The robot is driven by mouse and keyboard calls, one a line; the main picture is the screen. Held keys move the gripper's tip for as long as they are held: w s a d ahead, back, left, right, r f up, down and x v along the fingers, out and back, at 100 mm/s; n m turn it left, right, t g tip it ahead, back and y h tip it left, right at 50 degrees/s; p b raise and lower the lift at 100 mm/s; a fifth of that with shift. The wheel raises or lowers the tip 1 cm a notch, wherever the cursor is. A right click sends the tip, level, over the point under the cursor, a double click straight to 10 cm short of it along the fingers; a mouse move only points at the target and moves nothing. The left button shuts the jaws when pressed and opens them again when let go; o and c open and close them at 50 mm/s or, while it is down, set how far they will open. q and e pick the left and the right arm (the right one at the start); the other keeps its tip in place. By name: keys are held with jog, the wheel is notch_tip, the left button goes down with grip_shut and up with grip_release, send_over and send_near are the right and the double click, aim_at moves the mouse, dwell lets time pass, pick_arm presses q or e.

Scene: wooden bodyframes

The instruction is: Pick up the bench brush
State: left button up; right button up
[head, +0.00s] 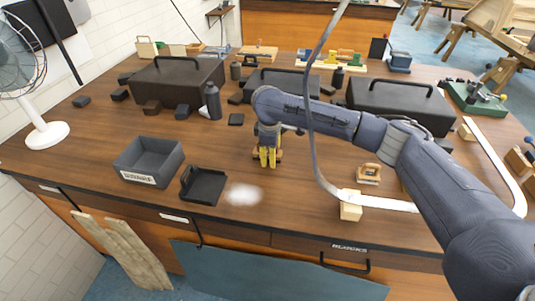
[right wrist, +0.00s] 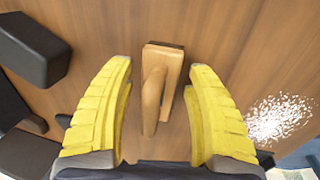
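The bench brush (right wrist: 162,78), a wooden block with an upright-looking handle and a dark lower edge, lies on the wooden workbench (head: 100,140). In the right wrist view it sits between the two yellow fingers of my right gripper (right wrist: 160,105), with a gap on each side. The gripper is open and points down. In the head view my right gripper (head: 267,157) is over the brush and covers most of it; a bit of brown wood (head: 279,155) shows beside the fingers. My left gripper is not in view.
A black dustpan (head: 205,187), a pile of white shavings (head: 243,194) and a grey bin (head: 148,163) are near the front edge. A small wooden tool (head: 369,174) lies to the right. Dark cases (head: 175,82) and bottles (head: 212,102) stand behind.

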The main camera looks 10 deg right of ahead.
jog(key=c, duration=1.1)
jog(key=shift+r, duration=0.15)
notch_tip(320, 180, up, 20)
jog(key=shift+f, duration=0.15)
jog(key=o, duration=0.5)
jog(key=c, duration=0.5)
